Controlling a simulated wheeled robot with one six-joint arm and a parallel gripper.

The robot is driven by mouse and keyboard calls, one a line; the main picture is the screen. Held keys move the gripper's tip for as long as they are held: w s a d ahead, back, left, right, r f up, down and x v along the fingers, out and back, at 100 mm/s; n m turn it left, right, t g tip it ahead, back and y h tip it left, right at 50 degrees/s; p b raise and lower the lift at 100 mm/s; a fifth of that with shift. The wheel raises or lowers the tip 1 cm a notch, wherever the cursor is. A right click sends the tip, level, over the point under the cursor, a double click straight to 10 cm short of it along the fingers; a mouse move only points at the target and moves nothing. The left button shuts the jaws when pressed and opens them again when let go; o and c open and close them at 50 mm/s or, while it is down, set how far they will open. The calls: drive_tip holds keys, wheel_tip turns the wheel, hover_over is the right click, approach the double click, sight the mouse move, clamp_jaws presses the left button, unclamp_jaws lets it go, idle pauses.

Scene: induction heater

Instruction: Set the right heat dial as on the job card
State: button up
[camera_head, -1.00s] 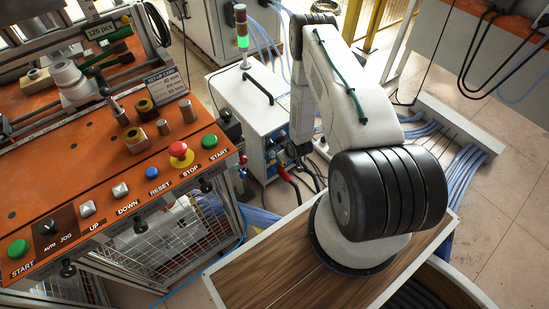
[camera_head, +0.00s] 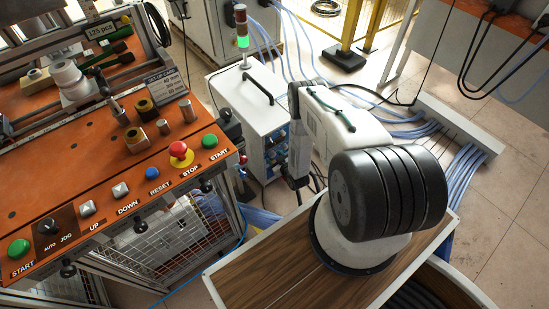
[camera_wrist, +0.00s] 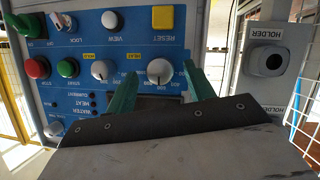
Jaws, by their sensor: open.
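In the wrist view the blue heater panel (camera_wrist: 200,50) fills the upper part. Two grey dials with pale pointers sit in its middle: the left dial (camera_wrist: 103,70) and the right dial (camera_wrist: 160,71), which has a number scale around it. My gripper (camera_wrist: 160,76) is open, its green fingers on either side of the right dial. I cannot tell whether they touch it. The right dial's exact setting is too small to read. In the head view my gripper is hidden and the white heater cabinet (camera_head: 240,95) stands left of my arm.
A red button (camera_wrist: 37,68), a green button (camera_wrist: 68,68) and a yellow reset button (camera_wrist: 163,18) are on the panel. A grey holder (camera_wrist: 268,62) stands to its right. An orange workbench (camera_head: 75,170) is at left in the head view. Blue hoses (camera_head: 462,170) lie on the floor.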

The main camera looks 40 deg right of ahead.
drive_tip(key=shift+w+f, duration=0.15)
drive_tip(key=shift+w, duration=0.3)
drive_tip(key=c, duration=1)
drive_tip(key=shift+o, duration=0.2)
drive_tip(key=m+y, duration=0.2)
drive_tip(key=m, duration=0.1)
drive_tip(key=shift+d, duration=0.25)
drive_tip(key=shift+m+y, duration=0.9)
drive_tip(key=shift+m, duration=0.1)
